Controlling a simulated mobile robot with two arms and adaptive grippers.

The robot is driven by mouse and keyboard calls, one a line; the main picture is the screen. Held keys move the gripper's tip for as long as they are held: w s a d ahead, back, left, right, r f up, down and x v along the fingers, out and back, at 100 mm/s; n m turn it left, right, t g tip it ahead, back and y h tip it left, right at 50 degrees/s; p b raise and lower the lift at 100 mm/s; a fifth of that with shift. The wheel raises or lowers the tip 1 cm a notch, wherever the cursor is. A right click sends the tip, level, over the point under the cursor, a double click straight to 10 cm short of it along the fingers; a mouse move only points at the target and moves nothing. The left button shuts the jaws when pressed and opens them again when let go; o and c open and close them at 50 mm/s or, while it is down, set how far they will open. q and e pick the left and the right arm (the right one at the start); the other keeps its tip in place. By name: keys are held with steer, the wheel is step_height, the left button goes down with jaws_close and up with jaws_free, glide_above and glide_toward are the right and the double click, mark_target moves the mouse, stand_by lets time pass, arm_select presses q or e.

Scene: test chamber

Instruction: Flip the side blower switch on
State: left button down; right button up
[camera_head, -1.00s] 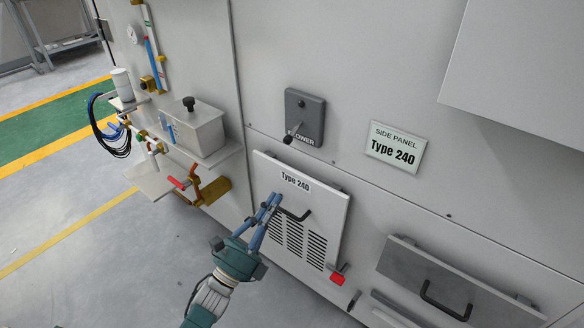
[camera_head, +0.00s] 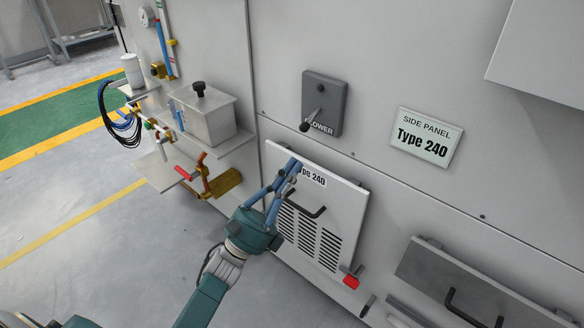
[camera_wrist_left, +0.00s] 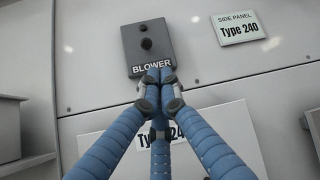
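The blower switch is a dark grey box (camera_head: 335,98) on the wall. Its lever with a black ball knob (camera_head: 305,127) sticks out and hangs down over the BLOWER label. In the left wrist view the box (camera_wrist_left: 158,25) shows face-on, with the knob (camera_wrist_left: 146,43) at its middle. My left gripper (camera_head: 294,164) is below the switch, in front of the top of the Type 240 vent panel. In the left wrist view its blue fingers (camera_wrist_left: 159,76) are together at the tips, with nothing between them, just under the box's label. My right gripper is not in view.
The vent panel (camera_head: 343,215) with a black handle is below the switch. A Type 240 side panel sign (camera_head: 427,137) is to the right. A shelf with a metal box (camera_head: 207,118), valves and hoses juts out at left. A drawer-like panel (camera_head: 470,275) is at lower right.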

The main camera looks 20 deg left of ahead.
mark_target(312, 119)
arm_select(q)
steer(key=x, duration=0.7)
steer(key=shift+r, duration=0.1)
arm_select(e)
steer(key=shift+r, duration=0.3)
arm_select(q)
steer(key=shift+w+p, duration=0.15)
steer(key=shift+p, duration=0.35)
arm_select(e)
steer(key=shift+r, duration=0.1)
